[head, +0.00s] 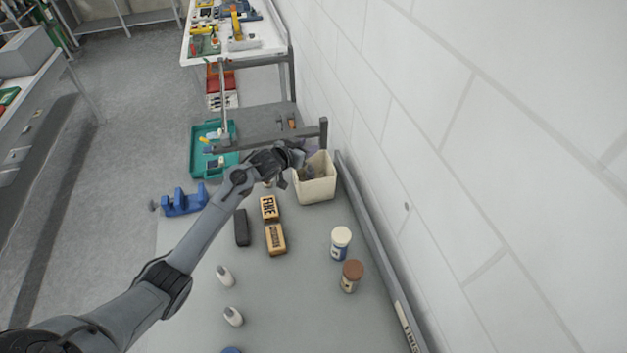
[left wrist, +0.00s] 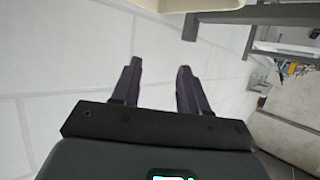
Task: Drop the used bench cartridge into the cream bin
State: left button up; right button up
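The cream bin (head: 318,190) stands on the grey bench against the white wall in the head view. Its pale edge also shows at the top of the left wrist view (left wrist: 180,5). My left gripper (head: 297,158) is at the bin's far left rim, partly over its opening. In the left wrist view the two dark fingers (left wrist: 160,75) are apart with nothing between them. A dark shape shows inside the bin's mouth; I cannot tell whether it is the used cartridge. No cartridge can be made out clearly elsewhere. My right gripper is out of view.
Two labelled brown blocks (head: 275,239), a dark block (head: 241,228), two jars (head: 341,243) and two small white bottles (head: 224,276) stand on the bench. A blue vise-like block (head: 182,201) and teal tray (head: 201,160) are left. A grey bar (head: 323,133) is behind the bin.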

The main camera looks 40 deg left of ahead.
pick_arm(q)
jog(key=shift+s, duration=0.1)
jog(key=v, duration=1)
jog(key=shift+s+r, duration=0.2)
jog(key=shift+s, duration=0.1)
jog(key=shift+f, duration=0.1)
